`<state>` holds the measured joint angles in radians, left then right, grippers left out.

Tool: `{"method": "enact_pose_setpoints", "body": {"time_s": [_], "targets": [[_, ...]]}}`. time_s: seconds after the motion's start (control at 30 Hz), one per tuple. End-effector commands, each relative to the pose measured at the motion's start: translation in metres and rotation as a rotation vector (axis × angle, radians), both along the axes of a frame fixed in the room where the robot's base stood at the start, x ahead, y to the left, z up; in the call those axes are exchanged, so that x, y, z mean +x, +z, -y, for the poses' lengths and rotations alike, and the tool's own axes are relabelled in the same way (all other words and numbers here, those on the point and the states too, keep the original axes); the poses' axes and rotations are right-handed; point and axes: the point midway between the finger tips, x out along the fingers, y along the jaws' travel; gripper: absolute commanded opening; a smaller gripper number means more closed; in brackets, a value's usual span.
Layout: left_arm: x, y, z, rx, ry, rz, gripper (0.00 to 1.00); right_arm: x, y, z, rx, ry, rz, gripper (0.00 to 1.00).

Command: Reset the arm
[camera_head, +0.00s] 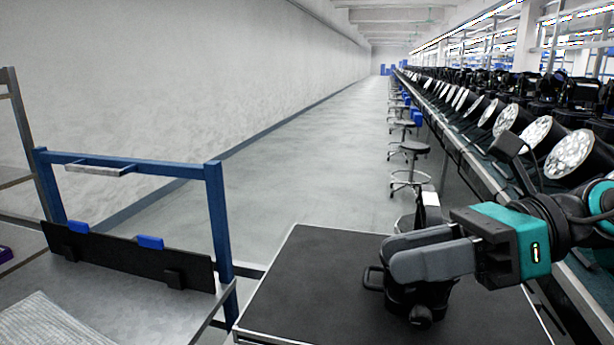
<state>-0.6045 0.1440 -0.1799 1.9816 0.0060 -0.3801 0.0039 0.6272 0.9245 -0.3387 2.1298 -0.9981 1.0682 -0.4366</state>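My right gripper (390,254) reaches in from the right edge, with teal and black housing and two grey fingers pointing left. The fingers lie close together, and I cannot tell whether anything is between them. A black par can (402,298) with a side handle is directly below the fingers, over the black tabletop (310,290). The gripper hides its upper part, so contact is unclear. My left gripper is not in view.
A blue-framed rack (216,215) with a shelf stands at the left. A long row of par cans (535,132) lines the bench on the right, with several stools (412,148) beside it. The grey aisle floor (290,170) is clear.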

Motion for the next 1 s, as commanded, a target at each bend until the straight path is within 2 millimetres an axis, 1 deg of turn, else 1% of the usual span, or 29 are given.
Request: {"method": "enact_pose_setpoints", "body": {"time_s": [0.03,0.1,0.2,0.27,0.33,0.37,0.47,0.57,0.6,0.67,0.7,0.73,0.77,0.8,0.83,0.87,0.9,0.97,1.0], "targets": [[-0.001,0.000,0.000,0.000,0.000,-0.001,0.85,0.000,0.008,-0.012,0.136,-0.021,-0.069,0.35],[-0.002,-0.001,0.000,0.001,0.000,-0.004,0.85,0.004,0.022,-0.020,0.321,-0.067,-0.168,0.35],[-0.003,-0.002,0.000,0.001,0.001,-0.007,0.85,0.017,0.037,-0.020,0.575,-0.152,-0.330,0.35],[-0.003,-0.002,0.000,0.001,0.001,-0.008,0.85,0.028,0.042,-0.014,0.722,-0.214,-0.436,0.35],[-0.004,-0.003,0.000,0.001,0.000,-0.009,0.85,0.041,0.042,-0.003,0.886,-0.295,-0.568,0.35],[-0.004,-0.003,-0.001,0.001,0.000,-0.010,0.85,0.048,0.039,0.003,0.954,-0.334,-0.628,0.35],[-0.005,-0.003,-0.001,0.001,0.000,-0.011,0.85,0.069,0.021,0.027,1.170,-0.477,-0.832,0.35],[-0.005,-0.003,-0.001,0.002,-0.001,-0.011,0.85,0.085,-0.014,0.053,1.365,-0.644,-1.045,0.35],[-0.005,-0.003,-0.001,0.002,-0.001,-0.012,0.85,0.089,-0.032,0.063,1.438,-0.719,-1.132,0.35],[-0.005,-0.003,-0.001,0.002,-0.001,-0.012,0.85,0.091,-0.063,0.077,1.538,-0.837,-1.265,0.35],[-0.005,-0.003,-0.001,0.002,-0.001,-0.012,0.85,0.089,-0.087,0.086,1.601,-0.922,-1.355,0.35],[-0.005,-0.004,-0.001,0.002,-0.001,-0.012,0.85,0.087,-0.104,0.092,1.642,-0.988,-1.419,0.35],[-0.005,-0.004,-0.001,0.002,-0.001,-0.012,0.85,0.083,-0.123,0.097,1.684,-1.056,-1.486,0.35],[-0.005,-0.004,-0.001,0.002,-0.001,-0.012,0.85,0.075,-0.148,0.103,1.733,-1.153,-1.574,0.35],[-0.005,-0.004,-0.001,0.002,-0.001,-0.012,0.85,0.067,-0.167,0.106,1.765,-1.228,-1.639,0.35],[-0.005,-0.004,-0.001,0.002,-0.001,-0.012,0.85,0.059,-0.186,0.108,1.793,-1.302,-1.704,0.35],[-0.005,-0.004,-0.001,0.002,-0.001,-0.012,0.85,0.045,-0.209,0.111,1.824,-1.403,-1.784,0.35],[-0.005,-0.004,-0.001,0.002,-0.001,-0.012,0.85,0.025,-0.237,0.112,1.857,-1.539,-1.883,0.35],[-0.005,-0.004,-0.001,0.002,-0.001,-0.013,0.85,0.012,-0.253,0.112,-1.865,1.619,1.936,0.35]]}}
